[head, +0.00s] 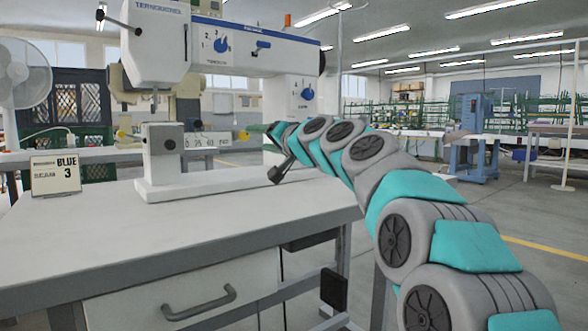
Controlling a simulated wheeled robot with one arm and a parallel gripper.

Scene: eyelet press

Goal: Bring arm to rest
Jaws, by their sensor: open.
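My arm reaches from the lower right up and left toward the eyelet press. My gripper (262,129) is at its far end, small and partly hidden by the arm, beside the press's right side. It is open, and I see nothing held in it. The white press (160,186) stands on the grey workbench (110,240), with its head (160,40) above the lower post. I cannot tell whether my gripper touches the press. A dark knob-like part (277,173) shows just below the arm's end; I cannot tell what it belongs to.
Dials (221,45) and a small blue lever (262,45) are on the press. A fan (20,80) is at far left. A blue machine (474,135) stands behind; floor on the right (540,215) is clear.

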